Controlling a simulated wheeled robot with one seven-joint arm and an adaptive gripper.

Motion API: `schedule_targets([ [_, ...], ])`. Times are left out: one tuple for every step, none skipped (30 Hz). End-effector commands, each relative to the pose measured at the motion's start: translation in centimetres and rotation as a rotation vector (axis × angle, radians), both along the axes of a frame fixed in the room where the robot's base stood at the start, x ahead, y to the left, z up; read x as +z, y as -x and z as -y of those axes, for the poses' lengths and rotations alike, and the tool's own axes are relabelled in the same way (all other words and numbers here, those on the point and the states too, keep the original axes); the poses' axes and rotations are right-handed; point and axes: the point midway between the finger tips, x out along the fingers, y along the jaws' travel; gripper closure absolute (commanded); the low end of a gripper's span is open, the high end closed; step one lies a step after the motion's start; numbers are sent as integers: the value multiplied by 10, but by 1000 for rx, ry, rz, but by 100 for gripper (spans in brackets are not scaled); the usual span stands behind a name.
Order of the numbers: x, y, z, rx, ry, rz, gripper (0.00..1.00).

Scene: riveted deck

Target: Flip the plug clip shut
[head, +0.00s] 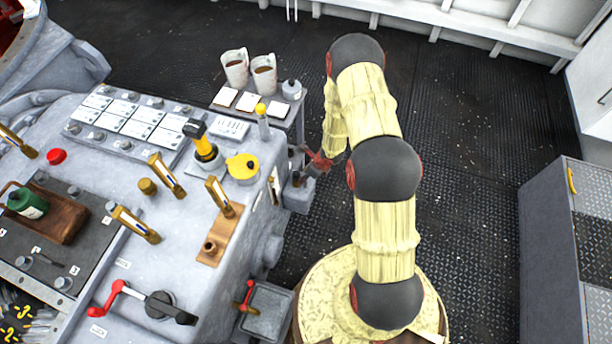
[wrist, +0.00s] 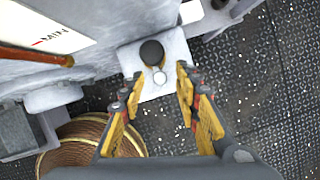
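In the wrist view, a pale bracket (wrist: 174,48) juts from the side of the console. On it sits a dark round cap (wrist: 152,51) with a small light round tab (wrist: 159,77) at its near side. This looks like the plug and its clip, but I cannot tell the clip's exact position. My gripper (wrist: 159,75) is open and empty, its yellow fingers apart on either side of the tab. In the head view my gripper (head: 303,172) is at the console's right side, above a grey box (head: 298,197); the plug is not clear there.
The grey console (head: 200,262) with levers and knobs stands at left. Two mugs (head: 236,68) stand on a side shelf (head: 290,112) behind my gripper. A rope coil (wrist: 85,132) lies below in the wrist view. Dark deck (head: 470,130) is clear toward the right cabinet (head: 545,250).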

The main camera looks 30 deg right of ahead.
Motion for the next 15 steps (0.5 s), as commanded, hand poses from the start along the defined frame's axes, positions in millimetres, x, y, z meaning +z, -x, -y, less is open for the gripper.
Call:
schedule_targets([
  [0, 0, 0, 0, 0, 0, 67],
  [0, 0, 0, 0, 0, 0, 67],
  [0, 0, 0, 0, 0, 0, 68],
  [0, 0, 0, 0, 0, 0, 70],
  [1, 0, 0, 0, 0, 0, 71],
  [1, 0, 0, 0, 0, 0, 74],
  [0, 0, 0, 0, 0, 0, 75],
  [0, 0, 0, 0, 0, 0, 77],
  [0, 0, 0, 0, 0, 0, 79],
  [0, 0, 0, -1, 0, 0, 81],
  [0, 0, 0, -1, 0, 0, 83],
  [0, 0, 0, -1, 0, 0, 85],
  [0, 0, 0, -1, 0, 0, 87],
  [0, 0, 0, -1, 0, 0, 88],
  [0, 0, 0, -1, 0, 0, 91],
])
